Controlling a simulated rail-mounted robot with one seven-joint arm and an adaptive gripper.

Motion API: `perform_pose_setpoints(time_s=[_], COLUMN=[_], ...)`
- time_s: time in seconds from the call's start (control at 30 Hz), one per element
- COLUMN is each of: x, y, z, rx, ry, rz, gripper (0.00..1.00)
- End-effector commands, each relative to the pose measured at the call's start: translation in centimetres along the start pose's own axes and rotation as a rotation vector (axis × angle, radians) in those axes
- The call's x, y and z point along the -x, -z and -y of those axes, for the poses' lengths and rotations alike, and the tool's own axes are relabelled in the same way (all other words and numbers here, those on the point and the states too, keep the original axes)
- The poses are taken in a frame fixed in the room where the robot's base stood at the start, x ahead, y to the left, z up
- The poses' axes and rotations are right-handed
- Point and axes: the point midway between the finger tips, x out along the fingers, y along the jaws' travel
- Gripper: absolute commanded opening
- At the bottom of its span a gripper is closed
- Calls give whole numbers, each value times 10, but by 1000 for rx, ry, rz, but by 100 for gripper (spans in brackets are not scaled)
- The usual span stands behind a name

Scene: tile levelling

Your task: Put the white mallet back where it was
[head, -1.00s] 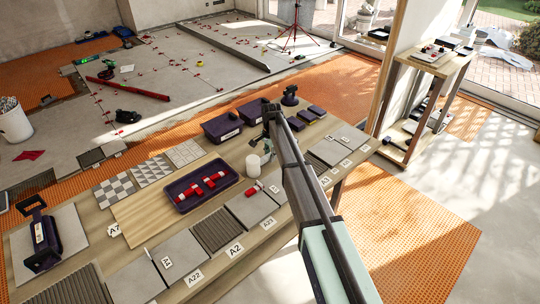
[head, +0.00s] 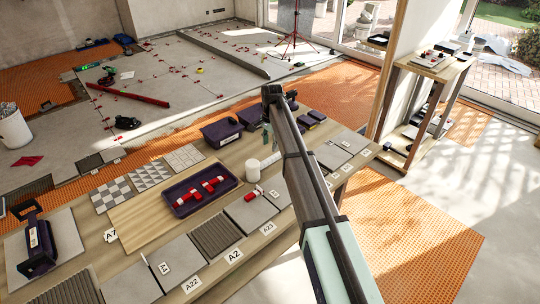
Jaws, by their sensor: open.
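The white mallet (head: 253,170) lies on the wooden workbench (head: 150,208), right of the dark tray. Its white head is at the left, and a pale handle appears to run right, towards my arm. My gripper (head: 266,139) is behind my forearm and small in the head view. It is open and just beyond and above the mallet, apart from it as far as I can see. The far end of the handle is hidden by my arm.
A dark tray (head: 174,205) with red pieces sits left of the mallet. Purple bins (head: 222,131) stand behind it. Grey tile samples (head: 251,209) with labels line the front edge. A wooden shelf (head: 432,70) stands at the right.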

Motion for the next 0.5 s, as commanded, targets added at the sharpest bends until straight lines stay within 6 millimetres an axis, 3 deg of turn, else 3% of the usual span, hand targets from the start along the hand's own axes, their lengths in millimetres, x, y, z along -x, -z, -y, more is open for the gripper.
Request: perform_pose_setpoints(time_s=[0.2, 0.5], x=[26, 33], y=[0, 0], z=[0, 0], rx=[0, 0], ry=[1, 0], rz=[-1, 0], gripper=[49, 49])
